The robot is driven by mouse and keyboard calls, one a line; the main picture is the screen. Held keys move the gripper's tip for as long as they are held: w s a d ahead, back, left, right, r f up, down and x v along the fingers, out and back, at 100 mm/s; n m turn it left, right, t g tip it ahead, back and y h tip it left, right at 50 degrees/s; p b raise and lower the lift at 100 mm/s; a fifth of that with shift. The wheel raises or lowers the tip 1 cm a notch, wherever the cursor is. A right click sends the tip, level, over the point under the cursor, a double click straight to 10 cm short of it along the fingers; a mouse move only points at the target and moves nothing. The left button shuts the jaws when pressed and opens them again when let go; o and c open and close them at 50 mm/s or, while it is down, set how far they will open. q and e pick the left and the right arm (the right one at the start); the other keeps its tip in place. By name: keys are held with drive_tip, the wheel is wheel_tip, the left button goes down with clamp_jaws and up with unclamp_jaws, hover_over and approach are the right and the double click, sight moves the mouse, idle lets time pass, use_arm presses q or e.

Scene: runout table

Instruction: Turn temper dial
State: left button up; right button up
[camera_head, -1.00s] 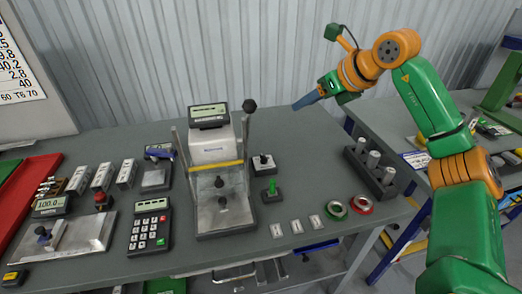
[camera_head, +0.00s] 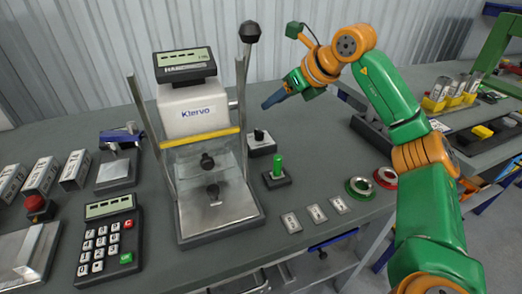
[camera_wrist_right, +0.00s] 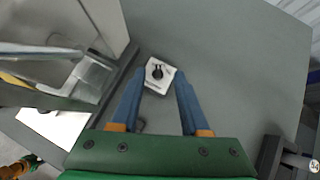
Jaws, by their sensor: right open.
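The dial is a small pale block with a black knob on top (camera_head: 261,138), on the bench just right of the Klervo tester (camera_head: 195,118). My right gripper (camera_head: 268,104) is above and behind the dial in the head view, fingers pointing down and left. In the right wrist view the dial (camera_wrist_right: 158,76) shows between the tips of the two blue fingers, which are spread and empty. The gripper looks apart from the dial; the exact gap is hard to tell. My left gripper is not in view.
A green-lever switch (camera_head: 277,172) stands just in front of the dial. Green and red rings (camera_head: 359,188), small plates (camera_head: 316,214) and a calculator (camera_head: 109,244) lie on the bench.

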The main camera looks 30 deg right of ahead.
drive_tip(key=b, duration=0.4)
approach(259, 131)
drive_tip(key=x, duration=0.2)
drive_tip(key=p+x, duration=0.1)
drive_tip(key=x, duration=0.5)
drive_tip(key=shift+w+f, duration=0.2)
drive_tip(key=shift+w, duration=0.1)
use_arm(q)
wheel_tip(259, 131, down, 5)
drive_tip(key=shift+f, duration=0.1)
use_arm(e)
drive_tip(key=shift+s, duration=0.1)
clamp_jaws()
